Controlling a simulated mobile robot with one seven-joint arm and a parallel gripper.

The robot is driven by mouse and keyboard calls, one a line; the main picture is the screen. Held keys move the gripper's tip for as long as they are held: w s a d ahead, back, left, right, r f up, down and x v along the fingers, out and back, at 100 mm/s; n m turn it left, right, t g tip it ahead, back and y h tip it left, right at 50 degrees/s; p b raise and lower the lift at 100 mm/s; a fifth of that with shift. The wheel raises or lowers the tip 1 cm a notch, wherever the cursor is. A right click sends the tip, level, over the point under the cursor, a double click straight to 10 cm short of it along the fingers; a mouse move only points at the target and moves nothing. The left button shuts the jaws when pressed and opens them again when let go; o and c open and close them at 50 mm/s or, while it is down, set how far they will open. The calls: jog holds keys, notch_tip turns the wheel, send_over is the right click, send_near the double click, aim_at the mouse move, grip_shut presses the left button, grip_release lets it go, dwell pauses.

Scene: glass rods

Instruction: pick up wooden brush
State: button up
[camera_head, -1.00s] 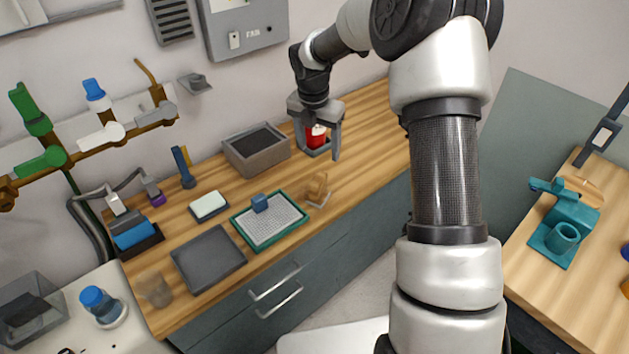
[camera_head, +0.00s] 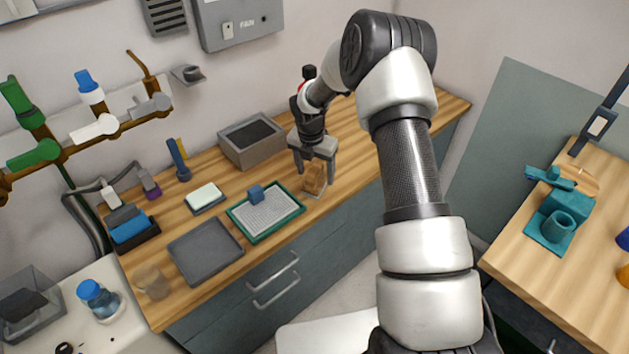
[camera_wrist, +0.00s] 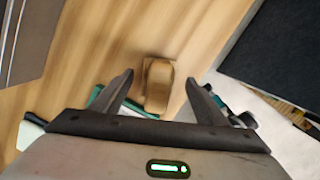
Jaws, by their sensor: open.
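The wooden brush (camera_head: 315,179), a small tan-brown block-like piece, stands near the front edge of the wooden counter, right of the green-rimmed tray. My gripper (camera_head: 315,174) is above it, pointing down, with its two fingers apart and the brush showing between them. In the wrist view the brush (camera_wrist: 158,88) appears between and slightly beyond the open fingertips of my gripper (camera_wrist: 159,77). The fingers look clear of it on both sides. How far the fingertips are above the counter is hard to tell.
The green-rimmed tray (camera_head: 243,225) with a blue block (camera_head: 255,193) lies close on the left. A grey bin (camera_head: 232,151) stands behind. A dark flat tray (camera_head: 205,252) and a white-topped dish (camera_head: 206,198) are farther left. The counter to the right is clear.

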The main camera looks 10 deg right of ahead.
jog(key=shift+w+f, duration=0.2)
jog(key=shift+f, duration=1.3)
jog(key=c, duration=1.3)
jog(key=shift+r, duration=0.15)
notch_tip(320, 180, up, 10)
jog(key=shift+f, duration=0.1)
jog(key=shift+c, duration=0.2)
